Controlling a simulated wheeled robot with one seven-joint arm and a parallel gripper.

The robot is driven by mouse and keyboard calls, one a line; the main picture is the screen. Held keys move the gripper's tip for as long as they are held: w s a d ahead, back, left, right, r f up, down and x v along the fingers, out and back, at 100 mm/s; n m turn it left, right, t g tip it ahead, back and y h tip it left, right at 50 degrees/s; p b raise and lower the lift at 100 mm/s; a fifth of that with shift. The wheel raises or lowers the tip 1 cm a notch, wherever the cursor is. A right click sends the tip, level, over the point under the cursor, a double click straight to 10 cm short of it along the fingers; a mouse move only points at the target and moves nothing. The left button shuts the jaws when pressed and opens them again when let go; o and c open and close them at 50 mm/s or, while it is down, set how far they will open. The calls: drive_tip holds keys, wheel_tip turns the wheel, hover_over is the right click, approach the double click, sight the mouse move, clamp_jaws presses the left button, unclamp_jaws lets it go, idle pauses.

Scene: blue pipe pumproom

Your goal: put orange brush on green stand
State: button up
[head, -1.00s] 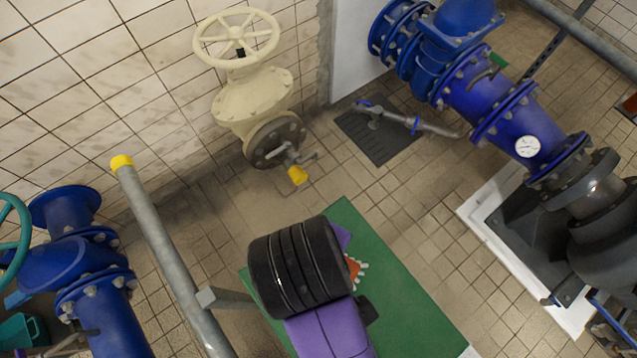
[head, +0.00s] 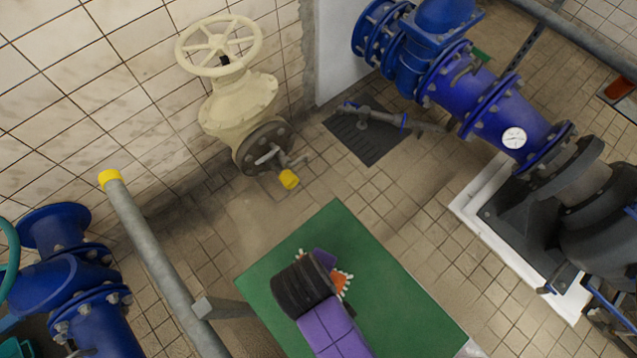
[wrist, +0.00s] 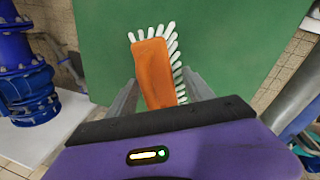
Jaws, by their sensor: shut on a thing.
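The orange brush (wrist: 155,72) has white bristles along its top and right edges in the wrist view. My gripper (wrist: 165,92) is shut on it, with one grey finger on each side. In the head view my black and purple wrist hides most of the brush (head: 341,284), and its orange body and white bristles show beside the wrist. The green stand (head: 400,300) is a flat green top below and around my gripper in the head view. It also fills the background of the wrist view (wrist: 240,45). I cannot tell whether the brush touches it.
A grey pipe post with a yellow cap (head: 150,245) stands left of the green stand. A cream valve (head: 240,105) is by the tiled wall. Blue pipework (head: 475,90) and a dark pump (head: 600,220) are at the right. The stand's right part is bare.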

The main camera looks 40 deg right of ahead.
drive_tip(key=shift+f, duration=0.65)
drive_tip(key=o, duration=1.3)
drive_tip(key=r, duration=0.4)
drive_tip(key=a+r, duration=0.1)
drive_tip(key=r, duration=0.3)
drive_tip(key=s+a+r, duration=0.1)
drive_tip(key=r, duration=0.3)
drive_tip(key=shift+a, duration=0.1)
